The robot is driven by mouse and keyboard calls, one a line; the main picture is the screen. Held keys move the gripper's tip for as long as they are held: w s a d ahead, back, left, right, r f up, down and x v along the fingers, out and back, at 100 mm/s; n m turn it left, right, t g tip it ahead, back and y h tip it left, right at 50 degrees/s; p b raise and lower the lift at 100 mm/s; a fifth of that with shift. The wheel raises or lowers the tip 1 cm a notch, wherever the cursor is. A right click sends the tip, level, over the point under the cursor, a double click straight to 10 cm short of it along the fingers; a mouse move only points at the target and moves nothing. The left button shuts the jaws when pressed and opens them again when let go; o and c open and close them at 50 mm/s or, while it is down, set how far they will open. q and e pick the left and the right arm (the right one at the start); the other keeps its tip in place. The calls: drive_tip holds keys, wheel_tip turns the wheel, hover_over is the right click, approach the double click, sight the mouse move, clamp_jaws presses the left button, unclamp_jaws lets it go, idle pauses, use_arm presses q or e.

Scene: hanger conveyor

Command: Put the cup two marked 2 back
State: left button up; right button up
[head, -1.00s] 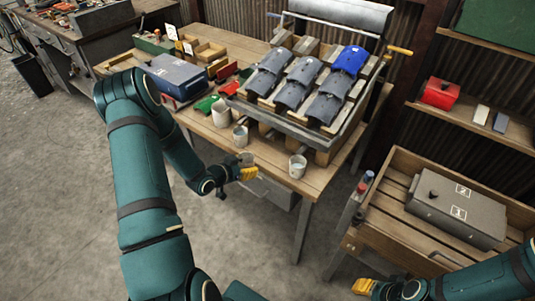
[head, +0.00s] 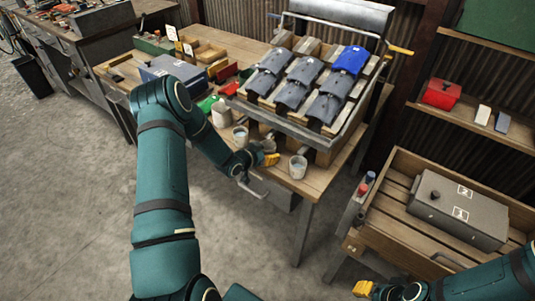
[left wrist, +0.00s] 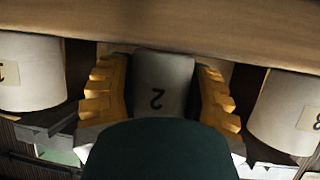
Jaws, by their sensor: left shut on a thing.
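The cup marked 2 (left wrist: 164,85) is pale grey and sits between the yellow fingers of my left gripper (left wrist: 163,95), which is shut on it. The number appears upside down in the left wrist view. In the head view my left gripper (head: 269,158) is at the front edge of the wooden table, between two other cups; the held cup (head: 268,146) is partly hidden there. Whether its base touches the table cannot be told. My right gripper (head: 363,288) is at the bottom right, away from the cups; its finger opening is unclear.
A cup marked 1 (left wrist: 28,75) and another marked cup (left wrist: 288,110) flank the held cup closely. A white container (head: 221,114) stands farther left on the table (head: 318,180). The sloped rack (head: 290,128) rises just behind. A grey box (head: 457,210) sits in the right-hand crate.

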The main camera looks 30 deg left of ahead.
use_arm(q)
drive_tip(key=shift+f, duration=0.15)
drive_tip(key=o, duration=1.2)
